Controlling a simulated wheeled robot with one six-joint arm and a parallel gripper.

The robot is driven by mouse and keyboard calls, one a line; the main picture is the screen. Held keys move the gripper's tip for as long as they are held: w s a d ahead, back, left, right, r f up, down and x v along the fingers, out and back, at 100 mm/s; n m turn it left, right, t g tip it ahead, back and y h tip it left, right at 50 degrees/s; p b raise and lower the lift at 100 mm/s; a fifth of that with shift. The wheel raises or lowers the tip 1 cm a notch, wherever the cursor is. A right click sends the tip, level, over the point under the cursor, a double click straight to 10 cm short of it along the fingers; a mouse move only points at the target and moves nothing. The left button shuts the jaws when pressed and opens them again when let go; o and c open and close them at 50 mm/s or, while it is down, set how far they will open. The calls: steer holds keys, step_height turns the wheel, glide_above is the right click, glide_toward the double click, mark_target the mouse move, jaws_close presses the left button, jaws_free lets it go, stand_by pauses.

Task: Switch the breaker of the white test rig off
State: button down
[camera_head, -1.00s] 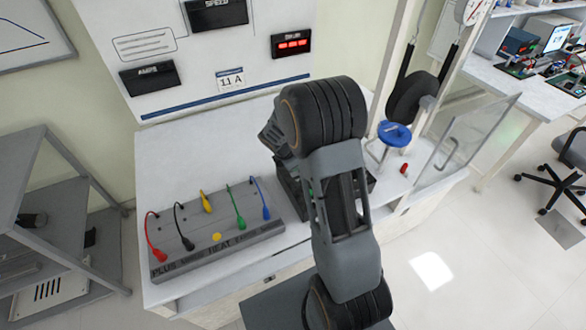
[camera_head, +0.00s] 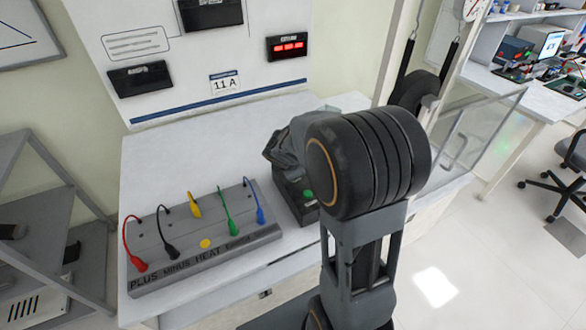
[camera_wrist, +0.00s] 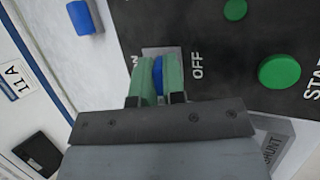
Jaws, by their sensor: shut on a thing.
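The white test rig (camera_head: 140,160) has a dark control box (camera_head: 287,192) with a green button (camera_head: 308,195), partly covered by my arm. In the wrist view the dark box face (camera_wrist: 215,45) has a blue breaker lever (camera_wrist: 158,66) in a pale slot between the words ON and OFF. My gripper (camera_wrist: 157,78) has its green fingers on both sides of the lever and is shut on it. The lever is on the ON side of the slot, though the fingers cover part of it. My fingertips are hidden in the head view.
A grey lead board (camera_head: 205,245) with several coloured leads lies left of the box. A large green button (camera_wrist: 279,72) is right of OFF. A blue piece (camera_wrist: 80,17) shows at upper left in the wrist view. A clear guard (camera_head: 485,130) stands at right.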

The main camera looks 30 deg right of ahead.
steer(key=c, duration=1.5)
jaws_free()
steer(key=p+v, duration=0.2)
steer(key=v, duration=1.2)
steer(key=shift+p, duration=0.3)
steer(key=s+a+r+m+y+p, duration=0.1)
steer(key=s+m, duration=0.3)
steer(key=m, duration=0.1)
steer(key=s+a+r+m+y+p, duration=0.1)
steer(key=s+a+m+y+p, duration=0.1)
steer(key=s+m, duration=0.2)
steer(key=s+a+r+m+g+y+p, duration=0.1)
steer(key=s+m, duration=0.3)
steer(key=m, duration=0.4)
steer(key=shift+s+a+r+y+p, duration=0.1)
steer(key=shift+a+r+y+p, duration=0.2)
steer(key=shift+a+r+p, duration=0.35)
